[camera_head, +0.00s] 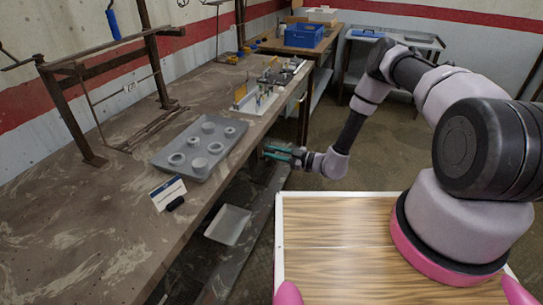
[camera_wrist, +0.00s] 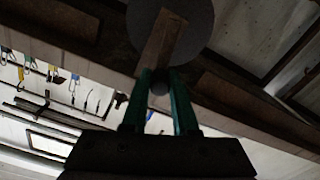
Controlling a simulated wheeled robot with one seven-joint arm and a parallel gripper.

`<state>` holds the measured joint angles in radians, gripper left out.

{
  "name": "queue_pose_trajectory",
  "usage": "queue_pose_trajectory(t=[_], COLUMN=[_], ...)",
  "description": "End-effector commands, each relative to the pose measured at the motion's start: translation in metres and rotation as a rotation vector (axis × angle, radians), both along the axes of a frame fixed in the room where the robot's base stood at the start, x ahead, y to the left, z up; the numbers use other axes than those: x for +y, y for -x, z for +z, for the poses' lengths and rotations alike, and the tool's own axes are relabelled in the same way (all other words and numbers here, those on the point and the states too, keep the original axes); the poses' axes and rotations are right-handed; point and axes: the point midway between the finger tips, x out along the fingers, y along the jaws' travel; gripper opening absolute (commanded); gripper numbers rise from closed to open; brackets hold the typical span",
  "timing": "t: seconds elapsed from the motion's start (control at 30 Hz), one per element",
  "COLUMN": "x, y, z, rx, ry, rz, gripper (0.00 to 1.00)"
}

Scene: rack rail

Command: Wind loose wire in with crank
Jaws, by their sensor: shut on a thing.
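In the wrist view, a round grey disc (camera_wrist: 198,36) fills the top middle, with a brown crank arm (camera_wrist: 164,40) lying across it. A dark, round-ended crank handle (camera_wrist: 158,88) lies between the teal fingers of my gripper (camera_wrist: 161,76), which is shut on it. In the head view my gripper (camera_head: 270,152) is at the front side of the workbench (camera_head: 110,205), below its top edge. The crank is too small or hidden to make out there. I cannot make out any loose wire in either view.
A grey tray (camera_head: 165,166) with several ring and cup parts lies on the bench, near a small card (camera_head: 168,193) and a dark metal frame (camera_head: 70,115). A pale tray (camera_head: 228,225) sits below the bench. A blue crate (camera_head: 304,35) stands at the back.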

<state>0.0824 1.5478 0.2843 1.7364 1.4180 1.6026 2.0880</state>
Motion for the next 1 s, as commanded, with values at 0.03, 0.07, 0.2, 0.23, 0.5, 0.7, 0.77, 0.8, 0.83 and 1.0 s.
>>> queue_pose_trajectory(t=[0.03,0.07,0.2,0.23,0.5,0.7,0.77,0.8,0.83,1.0], x=[-0.0012,-0.0015,-0.0029,-0.0031,-0.0045,-0.0047,-0.0047,-0.0047,-0.0047,-0.0047], y=[-0.0027,-0.0035,-0.007,-0.0076,-0.0105,-0.0107,-0.0107,-0.0106,-0.0106,-0.0106], z=[0.0001,0.0003,0.0006,0.0006,0.0004,0.0002,0.0002,0.0001,0.0001,0.0], rx=[0.026,0.042,0.11,0.122,0.182,0.189,0.189,0.19,0.19,0.189], ry=[-0.009,-0.015,-0.039,-0.044,-0.065,-0.067,-0.067,-0.067,-0.067,-0.066], rz=[-0.002,-0.002,-0.002,-0.002,-0.003,-0.002,-0.002,-0.002,-0.002,-0.002], gripper=[0.0,0.0,0.0,0.0,0.0,0.0,0.0,0.0,0.0,0.5])
